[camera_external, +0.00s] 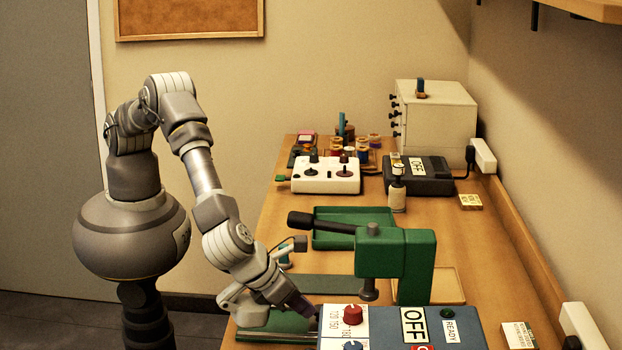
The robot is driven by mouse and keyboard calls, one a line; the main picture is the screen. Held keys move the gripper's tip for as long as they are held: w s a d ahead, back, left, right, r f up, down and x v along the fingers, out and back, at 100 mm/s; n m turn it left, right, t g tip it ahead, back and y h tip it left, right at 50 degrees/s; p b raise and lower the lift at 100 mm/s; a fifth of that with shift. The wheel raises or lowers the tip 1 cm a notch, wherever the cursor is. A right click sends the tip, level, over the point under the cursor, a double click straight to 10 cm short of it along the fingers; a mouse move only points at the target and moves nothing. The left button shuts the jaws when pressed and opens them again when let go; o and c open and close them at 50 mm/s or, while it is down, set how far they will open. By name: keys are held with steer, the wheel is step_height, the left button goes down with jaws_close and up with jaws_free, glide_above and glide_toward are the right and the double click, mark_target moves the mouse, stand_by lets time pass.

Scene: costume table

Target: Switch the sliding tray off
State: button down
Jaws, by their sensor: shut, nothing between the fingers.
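My gripper (305,309) is low at the front of the table, close to the left side of a blue control box (465,325). Its fingertips are small, dark and partly hidden by the box's corner; it is shut and holds nothing. The box carries a red knob (353,315), a blue knob (353,346), an OFF label (414,325) and a READY label (450,331). A green flat piece with a metal rail (275,335) lies under my gripper, partly hidden; I cannot tell if it is the sliding tray. The frame's bottom edge cuts off the box.
A green press (405,262) with a dark handle stands just behind the box.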

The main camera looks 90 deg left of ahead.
stand_by(0.4)
steer(key=shift+s+d, duration=0.15)
steer(key=shift+s, duration=0.15)
steer(key=s, duration=0.1)
steer(key=d, duration=0.1)
steer(key=s+p, duration=0.1)
steer(key=shift+s+d+r, duration=0.25)
steer(key=shift+s+r, duration=0.1)
steer(key=shift+r, duration=0.05)
steer(key=p+v, duration=0.2)
steer(key=v, duration=0.8)
